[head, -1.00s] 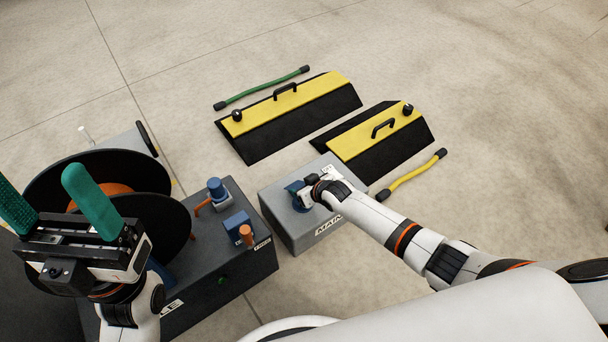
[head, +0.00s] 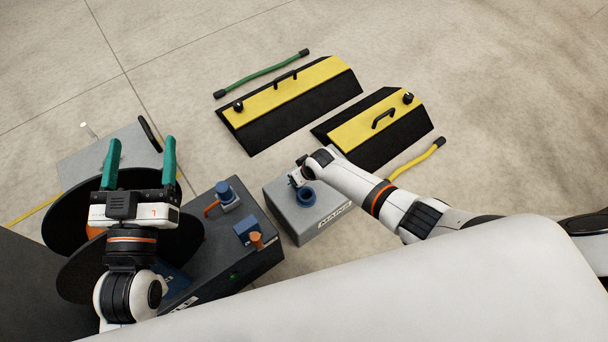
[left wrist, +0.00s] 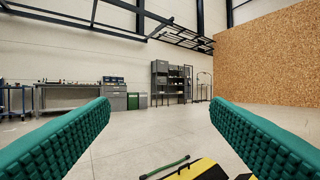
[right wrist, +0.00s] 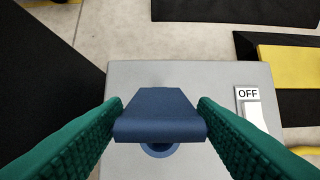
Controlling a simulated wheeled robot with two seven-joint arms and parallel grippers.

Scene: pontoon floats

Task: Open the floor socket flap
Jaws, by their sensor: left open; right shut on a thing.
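The grey floor socket box (head: 285,212), lettered MAINS, stands on the floor in the middle of the head view. A round blue socket (head: 306,196) shows on its top. My right gripper (head: 294,178) is at the far left part of the box top. In the right wrist view its green pads are shut on the blue flap (right wrist: 160,115), one pad on each side. The flap hides part of the socket (right wrist: 160,149) there. In the head view the gripper largely hides the flap. My left gripper (head: 140,143) is open and empty above the dark reel, fingers pointing up the picture.
A dark box (head: 235,262) with blue and orange fittings stands left of the socket box. Two yellow-and-black ramps (head: 290,100) (head: 372,130) and a yellow hose (head: 417,158) lie behind. A white switch (right wrist: 255,113) marked OFF is on the box.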

